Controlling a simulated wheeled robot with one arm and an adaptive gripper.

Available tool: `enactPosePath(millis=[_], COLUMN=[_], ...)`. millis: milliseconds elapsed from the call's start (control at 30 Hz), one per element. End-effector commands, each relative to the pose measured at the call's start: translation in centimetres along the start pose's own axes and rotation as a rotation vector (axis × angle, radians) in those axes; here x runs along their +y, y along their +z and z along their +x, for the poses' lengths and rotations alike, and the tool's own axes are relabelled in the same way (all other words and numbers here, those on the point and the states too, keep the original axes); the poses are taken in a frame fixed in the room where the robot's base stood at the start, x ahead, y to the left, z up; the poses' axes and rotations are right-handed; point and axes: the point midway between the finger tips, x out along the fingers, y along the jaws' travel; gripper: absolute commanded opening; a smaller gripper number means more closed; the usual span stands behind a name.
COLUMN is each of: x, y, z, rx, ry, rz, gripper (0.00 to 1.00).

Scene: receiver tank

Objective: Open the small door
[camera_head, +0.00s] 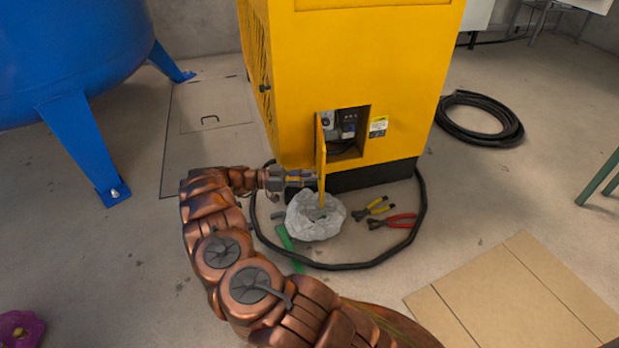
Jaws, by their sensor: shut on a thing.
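The small door (320,150) is a narrow yellow panel low on the front of the yellow cabinet (365,65). It stands swung out from the cabinet and shows almost edge-on. The opening (347,132) to its right shows dark and grey parts inside. My gripper (314,180) is at the lower part of the door, on its left side, shut on the door. The exact contact of the fingertips is too small to make out. My copper-coloured arm reaches up to it from the bottom of the view.
A crumpled whitish bag (316,216), yellow-handled pliers (371,209) and red-handled pliers (393,221) lie below the door, inside a black hose loop (345,266). A blue tank (75,60) stands left. Cardboard (525,295) lies at lower right.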

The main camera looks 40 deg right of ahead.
Motion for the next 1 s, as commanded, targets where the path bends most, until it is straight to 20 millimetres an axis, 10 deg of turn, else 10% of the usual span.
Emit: enactPosePath(millis=[33,67,300,1000], x=[0.0,0.0,0.0,-0.1], y=[-0.3,-0.3,-0.2,-0.1], z=[-0.1,-0.1,0.1,-4.0], rx=[0.005,0.005,0.003,0.001], ry=[0.0,0.0,0.003,0.002], rz=[0.003,0.003,0.002,0.005], gripper=[0.0,0.25,0.49,0.49])
